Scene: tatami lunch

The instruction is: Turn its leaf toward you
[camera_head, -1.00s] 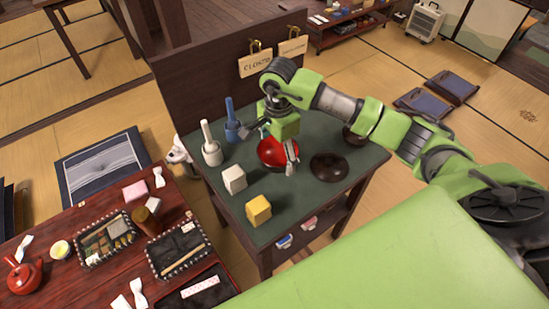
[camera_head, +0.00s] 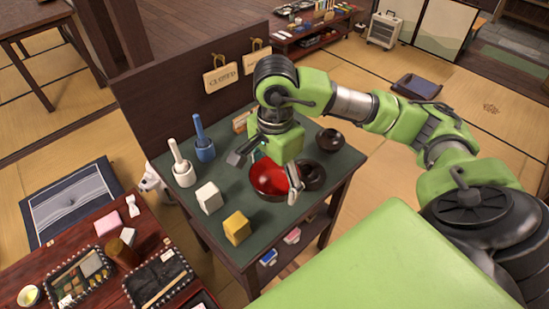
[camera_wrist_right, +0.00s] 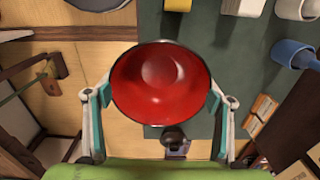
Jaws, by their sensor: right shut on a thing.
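The red bowl (camera_head: 268,181) is at the front right part of the green-topped table (camera_head: 203,226). It also shows in the right wrist view (camera_wrist_right: 150,95), where its glossy red inside faces the camera. My right gripper (camera_head: 267,174) comes from above, its two fingers shut on opposite sides of the bowl's rim. I cannot tell whether the bowl is just clear of the table. No leaf shows on the visible inside; the bowl's outer wall is mostly hidden. My left gripper is not in view.
A dark dish (camera_head: 312,176) is close beside the red bowl; another dark bowl (camera_head: 330,139) stands farther back. A dark panel (camera_head: 160,110) rises behind.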

